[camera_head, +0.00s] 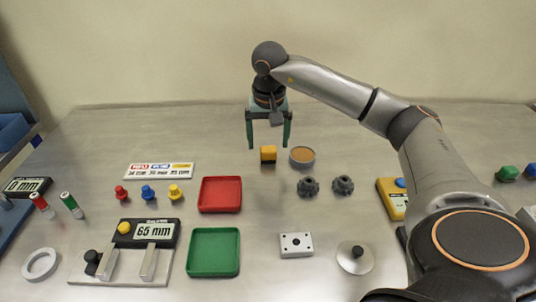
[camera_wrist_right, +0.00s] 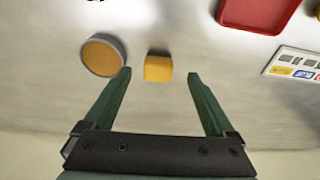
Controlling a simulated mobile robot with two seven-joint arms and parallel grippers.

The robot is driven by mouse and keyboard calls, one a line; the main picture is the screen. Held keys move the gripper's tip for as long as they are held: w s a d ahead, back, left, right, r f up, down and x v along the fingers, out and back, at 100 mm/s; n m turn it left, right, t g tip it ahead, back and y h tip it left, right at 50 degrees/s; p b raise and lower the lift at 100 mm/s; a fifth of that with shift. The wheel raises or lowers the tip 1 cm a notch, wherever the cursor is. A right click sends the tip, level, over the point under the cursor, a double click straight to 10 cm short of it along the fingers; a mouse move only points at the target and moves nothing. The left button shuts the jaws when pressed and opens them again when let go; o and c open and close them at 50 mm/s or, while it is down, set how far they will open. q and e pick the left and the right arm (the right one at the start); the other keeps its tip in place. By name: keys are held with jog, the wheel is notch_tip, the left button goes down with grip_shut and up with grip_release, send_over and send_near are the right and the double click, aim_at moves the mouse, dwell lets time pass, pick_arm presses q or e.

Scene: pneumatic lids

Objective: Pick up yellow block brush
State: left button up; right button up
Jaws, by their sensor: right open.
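In the right wrist view the fingers (camera_wrist_right: 160,74) stand apart, one to each side of the block, with visible gaps. My left gripper is not in view.
A round tan-filled dish (camera_head: 302,155) stands close to the right of the block. Two dark knobs (camera_head: 308,187) are in front. A red tray (camera_head: 220,194) and a green tray (camera_head: 213,252) lie nearer. The table behind the block is clear.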

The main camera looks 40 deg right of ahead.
aim_at(268, 148)
jog(key=f, duration=0.3)
jog(key=w+d+f, duration=0.1)
jog(key=shift+d+f, duration=0.1)
jog(key=shift+f, duration=0.2)
grip_shut()
dwell(0.5)
